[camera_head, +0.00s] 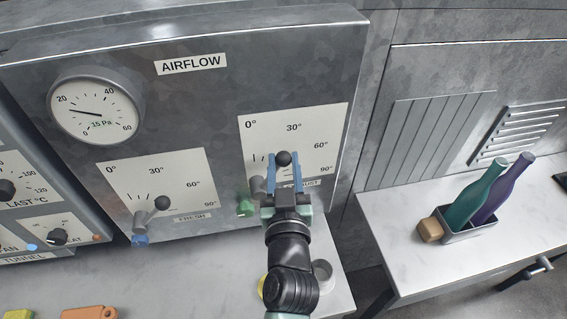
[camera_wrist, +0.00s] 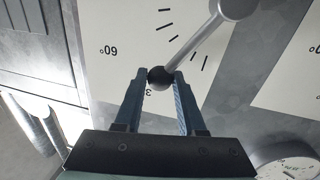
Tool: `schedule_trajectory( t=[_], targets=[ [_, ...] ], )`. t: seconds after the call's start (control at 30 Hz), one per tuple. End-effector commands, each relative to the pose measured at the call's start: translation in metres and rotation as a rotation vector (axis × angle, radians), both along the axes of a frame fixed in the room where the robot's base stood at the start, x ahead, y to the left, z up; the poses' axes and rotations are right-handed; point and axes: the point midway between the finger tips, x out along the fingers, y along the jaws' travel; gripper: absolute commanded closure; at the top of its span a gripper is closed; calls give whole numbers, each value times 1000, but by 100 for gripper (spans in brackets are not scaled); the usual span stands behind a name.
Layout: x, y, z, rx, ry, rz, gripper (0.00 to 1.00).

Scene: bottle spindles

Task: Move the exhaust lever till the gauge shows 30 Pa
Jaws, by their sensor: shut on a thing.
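The exhaust lever has a black ball knob (camera_head: 284,158) and a grey arm. Its white scale plate (camera_head: 255,127) is marked 0° to 90°. My gripper (camera_head: 284,160) has its two blue fingers on either side of the knob, shut on it. In the wrist view the knob (camera_wrist: 160,77) sits between the fingertips, near a partly hidden label starting with 3, and the lever arm (camera_wrist: 195,42) runs up right to its pivot. The round gauge (camera_head: 97,107) reads 15 Pa, its needle pointing left, a little below the 20 mark. My gripper hides part of the EXHAUST label.
The fresh lever (camera_head: 162,203) with its own plate stands left of the exhaust plate. A green knob (camera_head: 245,207) is close left of my gripper. A tray (camera_head: 470,232) with two bottles stands on the right-hand bench.

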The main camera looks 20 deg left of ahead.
Motion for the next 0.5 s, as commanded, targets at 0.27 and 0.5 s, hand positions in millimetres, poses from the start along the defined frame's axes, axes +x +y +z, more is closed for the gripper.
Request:
schedule_trajectory(
  t=[0.27,0.5],
  targets=[
    [13,-20,-21,220,149,-4,100],
    [18,-27,-29,343,233,-2,100]
  ],
)
